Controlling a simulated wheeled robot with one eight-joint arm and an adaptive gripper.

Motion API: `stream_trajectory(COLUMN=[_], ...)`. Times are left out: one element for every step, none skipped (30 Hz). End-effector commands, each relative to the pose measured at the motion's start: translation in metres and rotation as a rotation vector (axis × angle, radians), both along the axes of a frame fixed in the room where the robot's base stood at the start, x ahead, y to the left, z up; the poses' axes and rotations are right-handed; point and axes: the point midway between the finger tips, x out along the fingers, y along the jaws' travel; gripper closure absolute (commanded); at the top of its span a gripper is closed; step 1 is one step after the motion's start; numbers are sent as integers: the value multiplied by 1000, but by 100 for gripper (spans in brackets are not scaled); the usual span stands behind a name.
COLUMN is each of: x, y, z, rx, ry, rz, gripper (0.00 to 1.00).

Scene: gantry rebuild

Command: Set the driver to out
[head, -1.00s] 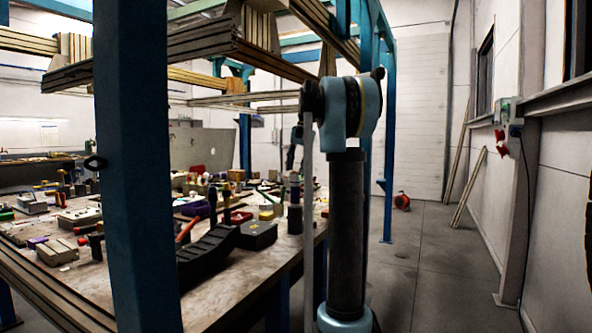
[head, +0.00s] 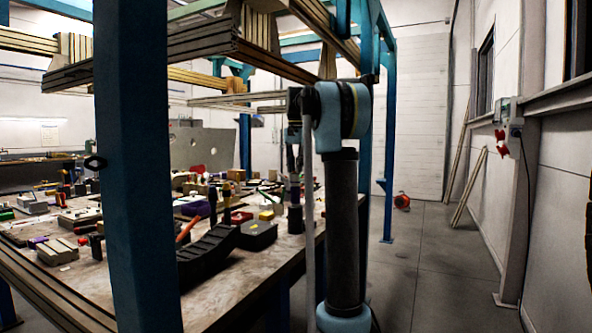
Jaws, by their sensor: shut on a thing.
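My gripper (head: 293,162) shows small and dark beyond my arm, over the far right part of the workbench (head: 270,285). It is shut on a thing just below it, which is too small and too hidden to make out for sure. A dark cylinder (head: 295,219) stands on the bench below it. Tools with upright handles, one black (head: 213,207) and one yellow and black (head: 226,200), stand near the black ribbed tray. I cannot tell whether one of them is the driver, and no place marked out can be read.
A blue post (head: 135,170) blocks the left part of the view. The black ribbed tray (head: 210,252), a dark box (head: 257,235) and several small parts crowd the bench.

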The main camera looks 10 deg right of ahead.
Motion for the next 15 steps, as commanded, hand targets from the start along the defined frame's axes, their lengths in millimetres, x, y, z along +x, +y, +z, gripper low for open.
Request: stream_trajectory(x=[2, 3, 3, 4, 4, 4, 4, 5, 5, 5, 5, 5, 5, 5, 5], y=[4, 4, 5, 6, 6, 6, 6, 7, 7, 7, 7, 7, 7, 7, 7], z=[0, 0, -1, -1, -1, -1, -1, -1, -1, -1, -1, -1, -1, -1, -1], rx=[-34, -56, -83, -101, -120, -141, -155, -168, -182, -189, -196, -202, -205, -208, -209], ry=[25, 40, 60, 73, 85, 102, 112, 121, 131, 137, 142, 147, 148, 149, 150], rz=[4, 4, 3, 3, 3, 3, 2, 2, 1, 0, 0, -1, -1, -1, -2], gripper=[100, 100, 100, 100, 100, 100, 100, 100, 100, 100, 100, 100, 100, 100, 100])
